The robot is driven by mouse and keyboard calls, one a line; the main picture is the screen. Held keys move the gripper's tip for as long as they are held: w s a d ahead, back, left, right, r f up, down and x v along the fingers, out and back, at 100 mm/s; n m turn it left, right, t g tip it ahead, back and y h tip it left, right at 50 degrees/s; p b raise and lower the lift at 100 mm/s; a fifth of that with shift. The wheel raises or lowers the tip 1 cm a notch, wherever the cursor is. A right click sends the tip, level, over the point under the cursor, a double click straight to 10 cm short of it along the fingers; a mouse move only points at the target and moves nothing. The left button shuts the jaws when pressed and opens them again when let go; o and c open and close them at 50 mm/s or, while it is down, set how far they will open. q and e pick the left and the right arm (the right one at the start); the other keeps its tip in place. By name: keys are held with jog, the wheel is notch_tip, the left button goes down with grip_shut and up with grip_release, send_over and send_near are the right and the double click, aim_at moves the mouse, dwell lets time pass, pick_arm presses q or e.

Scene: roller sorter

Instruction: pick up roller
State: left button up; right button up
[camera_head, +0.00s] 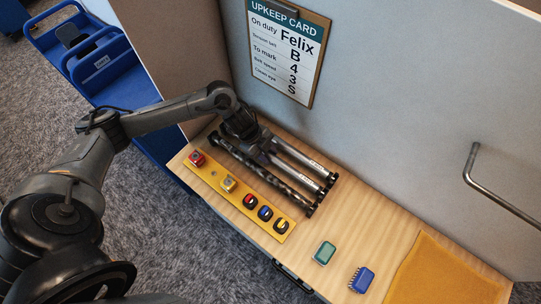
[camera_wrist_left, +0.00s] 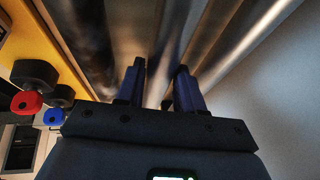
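The rollers lie side by side in a dark frame on the wooden bench. Silver rollers (camera_head: 302,159) are on the wall side, and a dark roller (camera_head: 262,172) is on the front side. My left gripper (camera_head: 263,150) points down over the rollers near their left part. In the left wrist view its two fingers (camera_wrist_left: 160,85) are apart, with a blurred silver roller (camera_wrist_left: 160,45) showing between and beyond them. I cannot tell whether the fingertips touch it. The dark roller (camera_wrist_left: 88,40) is left of the fingers there. My right gripper is not in view.
A yellow strip (camera_head: 213,174) with several coloured knobs runs along the front of the rollers. A green brush (camera_head: 324,252), a blue brush (camera_head: 361,280) and an orange cloth (camera_head: 440,275) lie to the right. An upkeep card (camera_head: 285,50) hangs on the wall behind.

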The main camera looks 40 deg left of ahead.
aim_at(268, 154)
pick_arm(q)
grip_shut()
jog(key=shift+r, duration=0.1)
jog(key=shift+r, duration=0.75)
notch_tip(268, 154, up, 2)
jog(key=shift+w+r, duration=0.1)
jog(key=shift+r, duration=0.15)
jog(key=w+d+r+p, duration=0.3)
jog(key=d+r+p, duration=0.3)
jog(key=d+r, duration=0.5)
jog(key=shift+d+r, duration=0.15)
jog(key=shift+r, duration=0.1)
